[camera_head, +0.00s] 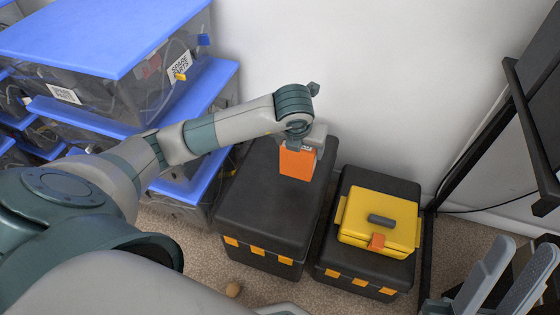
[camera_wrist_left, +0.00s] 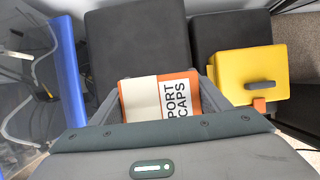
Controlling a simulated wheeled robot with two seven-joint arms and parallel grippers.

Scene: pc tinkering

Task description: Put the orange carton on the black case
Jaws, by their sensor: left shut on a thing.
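The orange carton (camera_head: 297,163) is in my left gripper (camera_head: 312,140), by the far right part of the larger black case (camera_head: 265,205). In the left wrist view the carton (camera_wrist_left: 150,98) shows a white part and dark lettering, between the two fingers of the left gripper (camera_wrist_left: 162,86). The black case (camera_wrist_left: 135,45) lies beyond it there. I cannot tell whether the carton touches the case lid. My right gripper (camera_head: 523,255) is at the lower right of the head view, its fingers apart with nothing between them.
A second black case (camera_head: 350,270) stands to the right, with a yellow toolbox (camera_head: 385,215) on it. Clear bins with blue lids (camera_head: 90,35) are stacked at the left. A dark metal frame (camera_head: 470,130) stands at the right.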

